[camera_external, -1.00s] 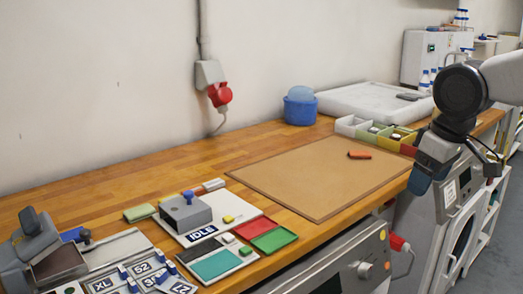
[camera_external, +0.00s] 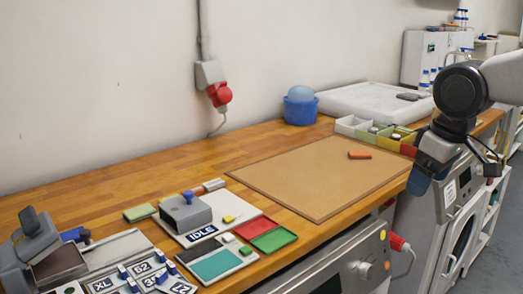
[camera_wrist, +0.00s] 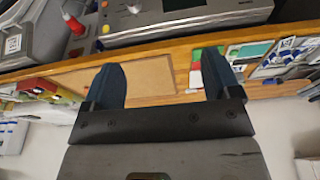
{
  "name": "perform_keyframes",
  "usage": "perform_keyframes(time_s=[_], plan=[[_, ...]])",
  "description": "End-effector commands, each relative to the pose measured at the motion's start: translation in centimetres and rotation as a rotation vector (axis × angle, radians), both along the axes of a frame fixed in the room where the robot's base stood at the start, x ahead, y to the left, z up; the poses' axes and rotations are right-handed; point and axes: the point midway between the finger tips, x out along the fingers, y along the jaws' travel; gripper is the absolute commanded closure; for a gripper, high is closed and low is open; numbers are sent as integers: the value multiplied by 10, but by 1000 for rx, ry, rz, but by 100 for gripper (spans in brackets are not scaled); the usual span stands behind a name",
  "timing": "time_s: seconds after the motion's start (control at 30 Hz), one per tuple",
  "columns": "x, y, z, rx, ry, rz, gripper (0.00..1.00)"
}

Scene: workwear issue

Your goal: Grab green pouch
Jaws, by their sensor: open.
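A small flat green item (camera_external: 139,212), which looks like the green pouch, lies on the wooden worktop at the left, beside the grey device with a blue knob. I cannot tell for certain that it is a pouch. My gripper (camera_external: 421,182) hangs at the right, beyond the front edge of the worktop and far from the green item. In the wrist view my gripper (camera_wrist: 160,58) shows two dark blue fingers spread apart with nothing between them. I cannot make out the green item for certain in the wrist view.
A brown mat (camera_external: 320,175) with an orange-red item (camera_external: 360,154) covers the middle of the worktop. A green tray (camera_external: 274,241) and a red tray lie at the front left. Small bins (camera_external: 352,125) and a blue tub (camera_external: 300,110) stand at the back.

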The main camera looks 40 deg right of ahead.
Motion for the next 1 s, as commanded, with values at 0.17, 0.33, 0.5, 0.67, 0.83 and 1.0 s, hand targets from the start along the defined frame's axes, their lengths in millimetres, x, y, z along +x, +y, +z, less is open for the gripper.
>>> perform_keyframes(time_s=[0.17, 0.33, 0.5, 0.67, 0.83, 1.0], plan=[[4, 1, 2, -1, 2, 10, 17], [21, 4, 9, -9, 9, 50, 17], [52, 10, 21, -21, 21, 125, 17], [89, 19, 32, -36, 35, 215, 17], [130, 30, 42, -50, 49, 312, 17], [172, 43, 47, -65, 63, 410, 17]])
